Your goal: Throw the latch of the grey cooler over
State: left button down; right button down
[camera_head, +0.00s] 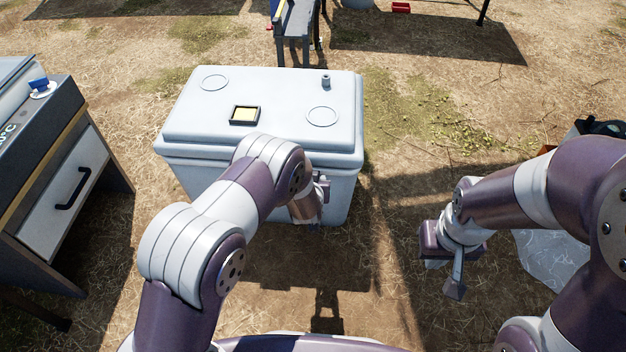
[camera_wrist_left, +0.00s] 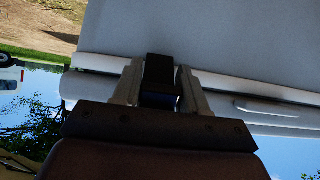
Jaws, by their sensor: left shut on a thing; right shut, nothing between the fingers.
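The grey cooler (camera_head: 290,95) stands on the ground ahead of me with its pale lid down. My left arm reaches across its front, and my left gripper (camera_head: 308,212) is at the right part of the front face, mostly hidden by my own arm. In the left wrist view, the fingers of my left gripper (camera_wrist_left: 160,90) are shut on a dark block, the latch (camera_wrist_left: 159,70), beside the lid seam. The latch cannot be made out in the head view. My right gripper (camera_head: 446,275) is shut and empty, low over the ground right of the cooler.
A dark cabinet (camera_head: 62,185) with a white drawer front stands at the left. A blue-grey stand (camera_head: 294,20) is behind the cooler. A clear plastic bag or sheet (camera_head: 552,255) lies at the right, partly behind my right arm. Bare ground lies between the cooler and my right gripper.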

pick_arm(q)
jog(key=c, duration=0.7)
grip_release()
jog(key=shift+s+r+p, duration=0.25)
jog(key=shift+r+p, duration=0.1)
jog(key=shift+p, duration=0.05)
jog(key=p+v, duration=0.6)
jog(key=v, duration=0.6)
jog(key=shift+s+f, duration=0.1)
jog(key=shift+f, duration=0.15)
